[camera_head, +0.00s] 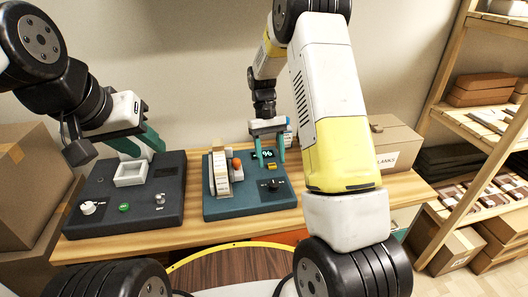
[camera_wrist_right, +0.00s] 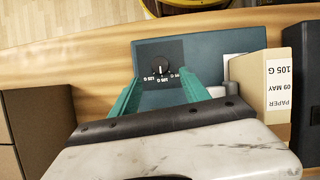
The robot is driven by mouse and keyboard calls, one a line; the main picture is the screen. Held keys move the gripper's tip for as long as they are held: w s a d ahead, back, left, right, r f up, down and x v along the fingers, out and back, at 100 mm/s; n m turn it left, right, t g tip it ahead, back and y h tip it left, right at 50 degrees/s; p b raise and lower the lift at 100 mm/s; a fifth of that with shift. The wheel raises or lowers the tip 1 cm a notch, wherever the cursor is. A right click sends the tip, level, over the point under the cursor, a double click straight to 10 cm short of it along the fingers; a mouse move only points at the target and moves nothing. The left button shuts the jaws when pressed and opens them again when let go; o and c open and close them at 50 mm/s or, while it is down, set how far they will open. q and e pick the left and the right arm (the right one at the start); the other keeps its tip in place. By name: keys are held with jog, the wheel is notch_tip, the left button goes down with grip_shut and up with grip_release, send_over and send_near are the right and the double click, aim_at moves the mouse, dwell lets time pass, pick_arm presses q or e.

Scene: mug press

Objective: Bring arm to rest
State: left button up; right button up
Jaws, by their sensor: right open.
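My right gripper (camera_head: 268,150) is over the blue machine (camera_head: 246,208) in the head view. Its two teal fingers are spread with nothing between them, and they also show in the right wrist view (camera_wrist_right: 160,92). A black knob (camera_wrist_right: 160,68) on a dark panel with small gram markings sits beyond the fingertips. My left gripper (camera_head: 138,148) is at the dark machine on the left (camera_head: 120,212), close to a white square frame (camera_head: 130,180). Whether its fingers hold anything is unclear.
A block labelled PAPER 105 G (camera_wrist_right: 262,83) is close beside the right gripper. Cardboard boxes (camera_head: 395,147) stand behind, and wooden shelving (camera_head: 465,150) is at the right.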

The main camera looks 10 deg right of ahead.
jog(key=s+r+t+y, duration=0.2)
jog(key=s+r+t, duration=0.35)
jog(key=r, duration=0.95)
jog(key=s+r+t, duration=0.2)
jog(key=s+r, duration=0.1)
jog(key=s, duration=0.5)
jog(key=s+r+m+t, duration=0.1)
jog(key=s+r+t, duration=0.2)
jog(key=s, duration=0.5)
jog(key=shift+r+y, duration=0.4)
jog(key=shift+r, duration=0.3)
jog(key=shift+d, duration=0.1)
